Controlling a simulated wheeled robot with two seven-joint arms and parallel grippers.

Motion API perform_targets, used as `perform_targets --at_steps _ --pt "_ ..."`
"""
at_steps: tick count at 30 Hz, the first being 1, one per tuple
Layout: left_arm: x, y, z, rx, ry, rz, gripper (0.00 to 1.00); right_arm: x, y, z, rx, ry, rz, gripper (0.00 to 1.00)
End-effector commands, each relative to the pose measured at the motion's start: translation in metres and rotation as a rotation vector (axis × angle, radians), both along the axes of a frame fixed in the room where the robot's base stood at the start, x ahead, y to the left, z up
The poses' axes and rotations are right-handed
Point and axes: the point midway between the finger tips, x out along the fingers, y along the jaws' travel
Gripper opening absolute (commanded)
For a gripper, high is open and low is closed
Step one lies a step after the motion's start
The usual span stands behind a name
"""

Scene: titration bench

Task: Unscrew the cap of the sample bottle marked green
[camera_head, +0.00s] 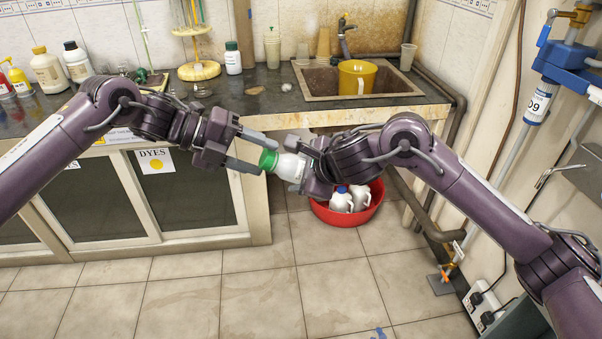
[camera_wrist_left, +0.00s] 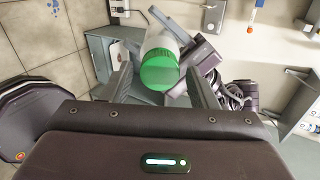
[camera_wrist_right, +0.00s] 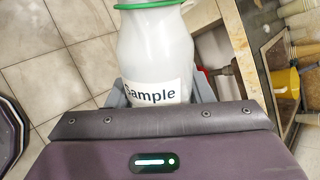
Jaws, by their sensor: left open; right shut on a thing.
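The sample bottle (camera_head: 290,168) is white with a green cap (camera_head: 268,160) and is held in the air, tilted on its side, in front of the bench. Its "Sample" label shows in the right wrist view (camera_wrist_right: 150,92). My right gripper (camera_head: 308,170) is shut on the bottle's body. My left gripper (camera_head: 258,152) is open, with one finger above and one below near the cap. In the left wrist view the green cap (camera_wrist_left: 159,72) lies between the spread fingers; I cannot tell whether either touches it.
The bench top (camera_head: 250,103) behind carries a white green-capped bottle (camera_head: 233,58), other bottles and a yellow rack (camera_head: 199,70). A sink holds a yellow mug (camera_head: 356,77). A red basin (camera_head: 342,215) with white jugs stands on the floor below. The floor in front is clear.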

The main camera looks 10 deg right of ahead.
Motion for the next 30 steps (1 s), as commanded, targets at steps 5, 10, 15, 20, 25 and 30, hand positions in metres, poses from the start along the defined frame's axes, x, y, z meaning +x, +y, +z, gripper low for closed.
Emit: perform_targets --at_steps 5,10,15,20,25,30 --pt "0.0001 0.0003 0.0001 0.002 -0.176 -0.1 0.53 0.0001 0.0001 0.0003 0.0 0.0 0.0 0.15" --pt "0.0001 0.0004 0.0 0.003 -0.435 -0.25 0.53 0.0001 0.0001 0.0003 0.0 0.0 0.0 0.15" --pt "-0.0001 0.0007 0.0 0.003 -0.698 -0.401 0.53 0.0 0.0001 0.0002 0.0 0.0 0.0 0.15" --pt "0.0 0.0006 0.0001 0.003 -0.947 -0.546 0.53 0.0001 0.0001 0.0003 0.0 0.0 0.0 0.15" --pt "-0.0001 0.0004 -0.0001 0.003 -1.191 -0.687 0.53 0.0001 0.0001 0.0003 0.0 0.0 0.0 0.15" --pt "-0.0002 0.0002 0.0001 0.001 -1.296 -0.747 0.53 0.0 0.0 0.0002 0.0 0.0 0.0 0.15"
